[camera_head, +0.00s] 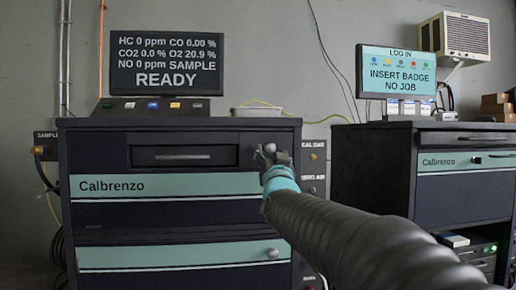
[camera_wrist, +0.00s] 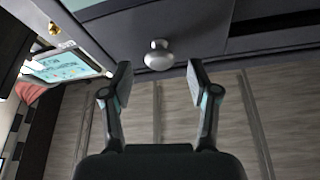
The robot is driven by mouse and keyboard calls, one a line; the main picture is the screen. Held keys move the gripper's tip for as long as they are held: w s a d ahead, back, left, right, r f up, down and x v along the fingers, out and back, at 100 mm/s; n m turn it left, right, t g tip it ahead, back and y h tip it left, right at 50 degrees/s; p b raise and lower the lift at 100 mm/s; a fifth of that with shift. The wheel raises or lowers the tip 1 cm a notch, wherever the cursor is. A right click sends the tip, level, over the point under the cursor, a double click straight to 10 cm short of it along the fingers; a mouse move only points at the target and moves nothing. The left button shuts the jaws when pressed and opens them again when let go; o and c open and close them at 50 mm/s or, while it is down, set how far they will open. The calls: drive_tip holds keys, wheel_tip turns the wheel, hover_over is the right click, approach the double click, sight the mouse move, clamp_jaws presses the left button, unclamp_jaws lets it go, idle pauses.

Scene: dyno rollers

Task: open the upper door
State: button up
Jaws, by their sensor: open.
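The upper door (camera_head: 165,213) is the dark panel with a teal "Calbrenzo" stripe on the left cabinet. It looks shut. In the wrist view, my gripper (camera_wrist: 158,83) is open and empty. A rounded silver knob (camera_wrist: 158,56) stands just beyond the gap between the fingertips, roughly centred, with no finger visibly touching it. In the head view the knob is hard to tell apart from the gripper.
A lower door (camera_head: 180,257) with its own round knob (camera_head: 272,253) is below. A drawer (camera_head: 168,156) with a bar handle is above. A monitor reading READY (camera_head: 165,64) stands on top. A second cabinet (camera_head: 372,165) is at right, beyond a gap.

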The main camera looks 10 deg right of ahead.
drive_tip(key=shift+x, duration=1.45)
clamp_jaws()
